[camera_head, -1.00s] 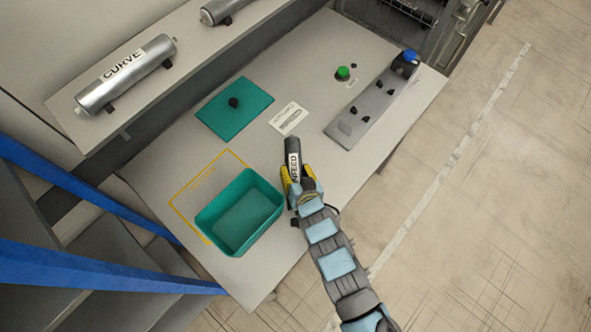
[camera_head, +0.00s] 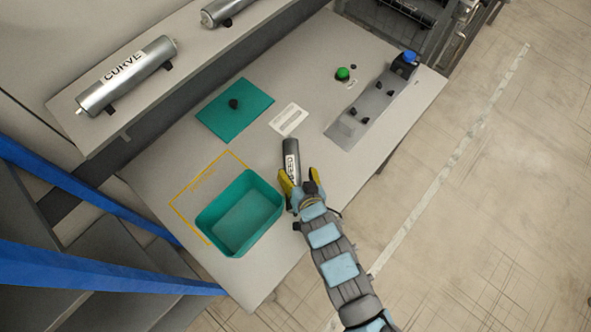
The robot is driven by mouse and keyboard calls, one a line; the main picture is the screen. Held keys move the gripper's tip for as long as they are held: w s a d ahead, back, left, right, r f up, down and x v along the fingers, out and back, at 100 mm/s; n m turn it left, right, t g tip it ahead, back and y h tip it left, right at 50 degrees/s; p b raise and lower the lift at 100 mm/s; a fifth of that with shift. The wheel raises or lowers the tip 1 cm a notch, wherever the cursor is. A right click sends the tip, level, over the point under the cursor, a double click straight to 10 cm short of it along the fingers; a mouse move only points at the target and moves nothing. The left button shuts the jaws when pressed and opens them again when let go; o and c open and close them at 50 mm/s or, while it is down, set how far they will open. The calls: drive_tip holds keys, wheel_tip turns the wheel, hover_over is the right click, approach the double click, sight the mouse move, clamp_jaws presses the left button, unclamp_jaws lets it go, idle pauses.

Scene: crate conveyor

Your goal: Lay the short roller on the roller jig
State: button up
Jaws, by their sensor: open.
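The short roller (camera_head: 291,152) is a dark grey cylinder with a white label, at the middle of the table, end-on to my gripper. My gripper (camera_head: 300,177) is open, its yellow fingers spread at the roller's near end. I cannot tell whether a finger touches the roller. The roller jig (camera_head: 349,127) seems to be the grey plate with several black pegs at the table's right side. It holds no roller, and a blue button (camera_head: 409,56) stands at its far end. The roller is left of the jig and apart from it.
A green bin (camera_head: 205,218) stands left of my gripper, partly over a yellow outline. A green mat (camera_head: 222,98) with a black knob, a white card (camera_head: 288,119) and a green button (camera_head: 343,73) lie further back. A large CURVE roller (camera_head: 150,58) rests on the shelf.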

sight(297, 175)
drive_tip(key=shift+p+v, duration=0.4)
drive_tip(key=shift+v, duration=1.45)
drive_tip(key=shift+o, duration=0.9)
drive_tip(key=shift+s+r, duration=0.1)
drive_tip(key=shift+s, duration=0.1)
